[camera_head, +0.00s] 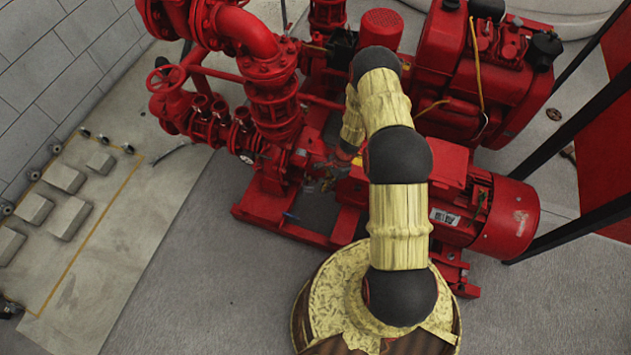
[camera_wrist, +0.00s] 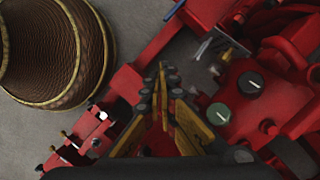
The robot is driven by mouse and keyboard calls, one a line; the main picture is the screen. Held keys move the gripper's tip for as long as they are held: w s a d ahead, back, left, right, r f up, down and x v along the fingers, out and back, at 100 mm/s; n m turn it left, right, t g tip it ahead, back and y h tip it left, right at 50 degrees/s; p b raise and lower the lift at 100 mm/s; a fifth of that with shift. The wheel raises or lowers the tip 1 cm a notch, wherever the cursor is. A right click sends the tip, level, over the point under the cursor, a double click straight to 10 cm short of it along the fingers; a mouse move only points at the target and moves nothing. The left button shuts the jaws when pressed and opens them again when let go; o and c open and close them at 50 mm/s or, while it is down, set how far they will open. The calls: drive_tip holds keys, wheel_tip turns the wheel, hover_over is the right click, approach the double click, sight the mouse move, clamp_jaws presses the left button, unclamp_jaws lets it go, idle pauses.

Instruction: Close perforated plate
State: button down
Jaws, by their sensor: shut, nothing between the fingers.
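My gripper (camera_head: 331,174) is down among the red parts in the middle of the pumpset, between the red pump body (camera_head: 277,165) at left and the red motor (camera_head: 507,216) at right. In the wrist view its two fingers (camera_wrist: 168,88) lean together low in the middle, shut with nothing held. Grey metal parts (camera_wrist: 208,48) and a red housing (camera_wrist: 250,95) lie just beyond and right of the fingers. I cannot pick out the perforated plate or its holes with certainty in either view. My arm and gripper hide part of the middle of the pumpset.
Red valves and pipes (camera_head: 245,45) rise at the back left. A red engine (camera_head: 470,75) stands at the back right. Black posts (camera_head: 590,115) stand at the right edge. The grey floor (camera_head: 190,270) at front left is clear.

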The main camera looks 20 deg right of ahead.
drive_tip(key=w+d+m+t+h, duration=0.1)
drive_tip(key=w+d+m, duration=0.15)
drive_tip(key=w, duration=0.25)
drive_tip(key=b+x, duration=0.3)
drive_tip(key=x, duration=0.6)
drive_tip(key=shift+f, duration=0.3)
drive_tip(key=shift+s+a, duration=0.15)
